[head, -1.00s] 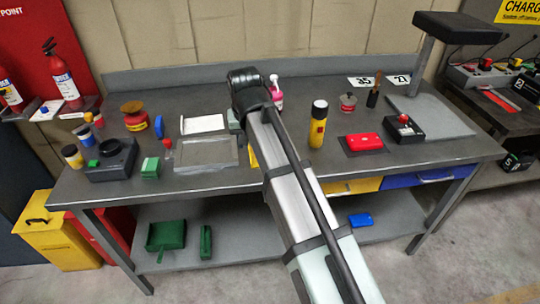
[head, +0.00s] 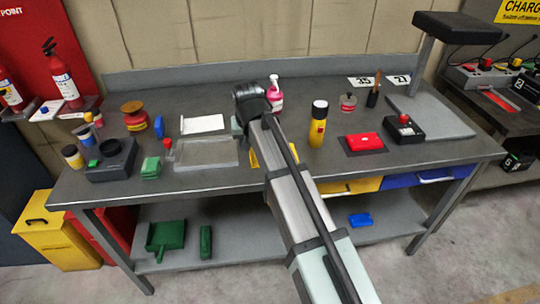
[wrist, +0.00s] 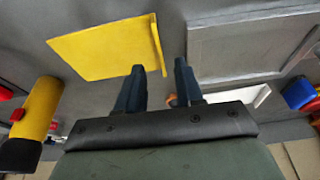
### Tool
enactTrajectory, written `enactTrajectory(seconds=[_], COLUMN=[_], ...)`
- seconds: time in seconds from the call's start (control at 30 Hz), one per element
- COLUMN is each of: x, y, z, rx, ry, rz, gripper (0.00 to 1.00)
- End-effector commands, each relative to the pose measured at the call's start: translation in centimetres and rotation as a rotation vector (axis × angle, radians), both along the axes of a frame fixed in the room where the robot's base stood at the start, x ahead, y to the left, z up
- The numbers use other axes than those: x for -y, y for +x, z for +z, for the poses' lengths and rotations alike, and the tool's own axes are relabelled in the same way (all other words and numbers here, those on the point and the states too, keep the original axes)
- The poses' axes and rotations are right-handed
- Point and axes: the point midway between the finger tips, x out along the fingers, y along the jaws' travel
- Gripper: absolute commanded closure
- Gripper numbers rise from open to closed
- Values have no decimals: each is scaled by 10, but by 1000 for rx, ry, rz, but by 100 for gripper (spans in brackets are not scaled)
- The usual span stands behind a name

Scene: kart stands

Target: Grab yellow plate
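The yellow plate (wrist: 103,47) lies flat on the grey workbench in the wrist view, with a raised lip along its right edge. My gripper (wrist: 159,72) is open and empty, with two dark blue fingers apart. In the wrist view its fingertips are just below the plate's lower right corner. I cannot tell the height between the fingertips and the bench.
A yellow flashlight (head: 318,128) stands right of my arm; it also shows in the wrist view (wrist: 38,110). A grey square tray (head: 206,153) lies left of my arm. A pink bottle (head: 276,95) stands behind my gripper. A red case (head: 364,142) lies farther right.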

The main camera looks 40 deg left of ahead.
Motion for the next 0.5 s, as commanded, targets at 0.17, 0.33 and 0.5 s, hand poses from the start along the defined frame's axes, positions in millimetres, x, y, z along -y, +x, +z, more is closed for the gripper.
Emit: enactTrajectory(seconds=[0.17,0.33,0.5], x=[-2,-7,-12], y=[2,7,11], z=[-7,-24,-44], rx=[-1,-1,-1], ry=[-1,-1,-1], rz=[0,0,0], gripper=[64,64,64])
